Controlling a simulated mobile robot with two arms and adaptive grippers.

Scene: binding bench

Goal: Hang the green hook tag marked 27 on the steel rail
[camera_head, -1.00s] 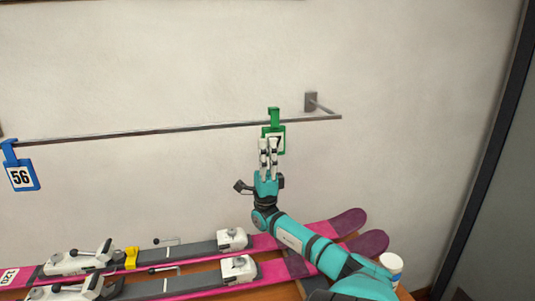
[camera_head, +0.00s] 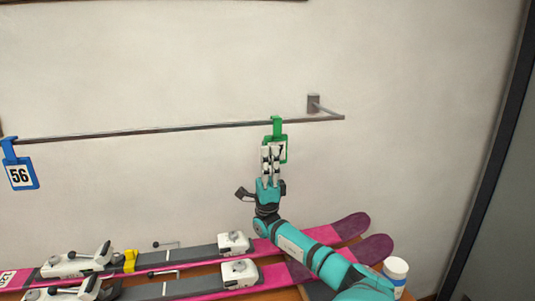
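The green hook tag (camera_head: 284,149) is upright near the right part of the steel rail (camera_head: 180,129). Its hook top overlaps the rail in the camera_head view, with the tip just above the rail line. I cannot tell whether the hook bears on the rail. My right gripper (camera_head: 271,154) is below the rail, with its fingers close together on the lower part of the tag, shut on it. The fingers hide most of the number; only part of a digit shows. My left gripper is not in view.
A blue tag marked 56 (camera_head: 21,174) hangs at the rail's left end. A wall bracket (camera_head: 313,103) holds the rail's right end. Pink and grey skis (camera_head: 205,283) with bindings lie on the bench below. A white jar (camera_head: 396,270) stands beside my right arm.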

